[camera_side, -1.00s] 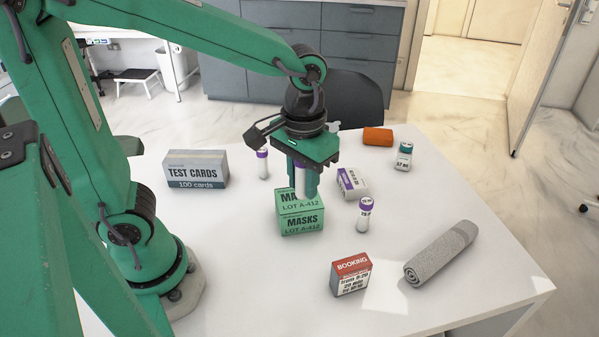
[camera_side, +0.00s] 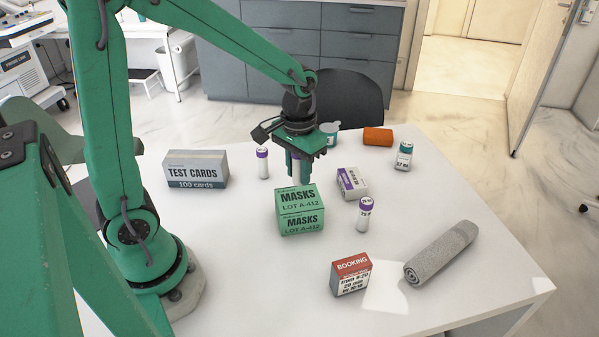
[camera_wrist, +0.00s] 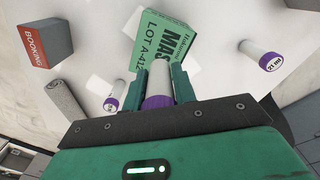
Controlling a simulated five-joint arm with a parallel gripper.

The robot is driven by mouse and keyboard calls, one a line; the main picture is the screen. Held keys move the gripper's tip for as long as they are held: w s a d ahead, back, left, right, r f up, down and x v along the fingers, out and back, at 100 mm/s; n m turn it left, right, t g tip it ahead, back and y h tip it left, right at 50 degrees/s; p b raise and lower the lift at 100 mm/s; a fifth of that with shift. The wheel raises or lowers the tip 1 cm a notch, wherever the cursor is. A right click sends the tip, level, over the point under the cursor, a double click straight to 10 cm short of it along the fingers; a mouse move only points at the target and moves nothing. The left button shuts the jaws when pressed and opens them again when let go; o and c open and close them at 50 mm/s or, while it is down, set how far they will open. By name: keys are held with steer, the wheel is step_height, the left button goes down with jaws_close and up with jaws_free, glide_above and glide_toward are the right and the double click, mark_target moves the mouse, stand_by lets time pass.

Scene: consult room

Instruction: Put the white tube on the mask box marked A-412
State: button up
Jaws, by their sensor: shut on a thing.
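The green mask box (camera_side: 301,213) marked LOT A-412 stands near the middle of the white table; its top is bare in the side view. It also shows in the wrist view (camera_wrist: 150,40). My gripper (camera_side: 299,178) is just behind the box and shut on a white tube (camera_side: 295,172) with a purple cap. In the wrist view the tube (camera_wrist: 158,85) is between the fingers, cap toward the camera, beside the box as seen there. The box hides the tube's lower end in the side view, so I cannot tell its height above the table.
Other purple-capped tubes stand behind left (camera_side: 263,163) and front right (camera_side: 363,216). Around are a test-card box (camera_side: 196,170), a purple-white box (camera_side: 351,183), a small bottle (camera_side: 403,157), an orange item (camera_side: 378,136), a booking box (camera_side: 350,275) and a grey roll (camera_side: 440,254). The front left table is clear.

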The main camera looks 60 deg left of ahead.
mark_target(299, 183)
steer(key=shift+f, duration=2)
steer(key=shift+f, duration=0.15)
steer(key=o, duration=0.9)
steer(key=shift+o, duration=0.2)
steer(key=shift+r, duration=0.2)
step_height(299, 183, up, 12)
steer(key=s+r+m+t, duration=0.1)
steer(key=s+r+t, duration=0.1)
steer(key=s, duration=0.3)
steer(key=s+r+m+t, duration=0.1)
steer(key=s+r+t, duration=0.1)
steer(key=s, duration=0.4)
steer(key=shift+s+d+t, duration=0.15)
steer(key=shift+s+t, duration=0.05)
steer(key=shift+t, duration=0.6)
